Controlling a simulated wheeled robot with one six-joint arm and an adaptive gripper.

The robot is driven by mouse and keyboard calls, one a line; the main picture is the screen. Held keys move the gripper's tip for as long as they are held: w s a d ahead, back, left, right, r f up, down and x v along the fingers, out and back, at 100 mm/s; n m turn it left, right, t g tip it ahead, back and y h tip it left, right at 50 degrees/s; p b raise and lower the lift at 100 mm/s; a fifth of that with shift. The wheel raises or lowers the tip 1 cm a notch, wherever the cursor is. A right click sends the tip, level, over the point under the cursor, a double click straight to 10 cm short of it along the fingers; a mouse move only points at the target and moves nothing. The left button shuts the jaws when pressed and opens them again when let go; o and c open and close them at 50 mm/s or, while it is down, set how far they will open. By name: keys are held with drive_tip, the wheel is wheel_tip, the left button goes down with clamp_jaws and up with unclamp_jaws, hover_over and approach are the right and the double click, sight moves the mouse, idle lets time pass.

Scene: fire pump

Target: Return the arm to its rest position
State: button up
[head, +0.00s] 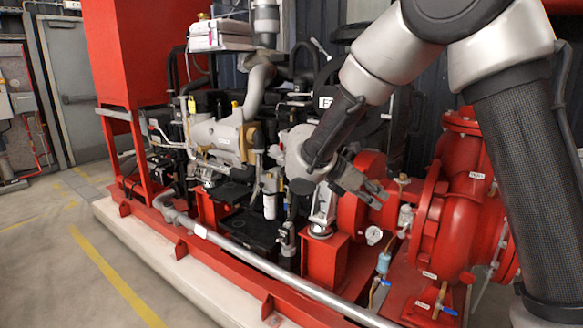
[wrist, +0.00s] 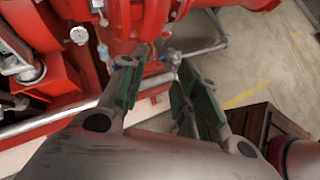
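My arm reaches in from the upper right of the head view and bends down over the pump set. My gripper (head: 368,190) hangs in front of the red pump, beside the red coupling housing (head: 368,165). In the wrist view my gripper (wrist: 153,75) shows two green-padded fingers spread apart with nothing between them. A grey pipe and the red pump parts lie beyond the fingertips. From these views I cannot tell whether the fingers touch anything, but they appear apart from the pump.
The red pump casing (head: 455,225) stands to the right of my gripper, with a small gauge (head: 374,235) below. The engine (head: 225,140) is to the left. A silver pipe (head: 250,258) runs along the skid's front. Open floor (head: 50,270) lies at lower left.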

drive_tip(key=s+d+r+m+y, duration=0.2)
drive_tip(key=s+d+m+y, duration=0.1)
drive_tip(key=s+d+m, duration=0.2)
drive_tip(key=s+d+r+m+y, duration=0.3)
drive_tip(key=s+d+m, duration=0.2)
drive_tip(key=s+m, duration=0.4)
drive_tip(key=s+d+r+m+t+y, duration=0.1)
drive_tip(key=s+d+m, duration=0.4)
drive_tip(key=s, duration=0.8)
drive_tip(key=r+m+y, duration=0.1)
drive_tip(key=m+y, duration=0.1)
drive_tip(key=m, duration=0.1)
drive_tip(key=shift+s+d+r+y, duration=0.2)
drive_tip(key=shift+d+r+y, duration=0.05)
drive_tip(key=shift+r+y, duration=0.15)
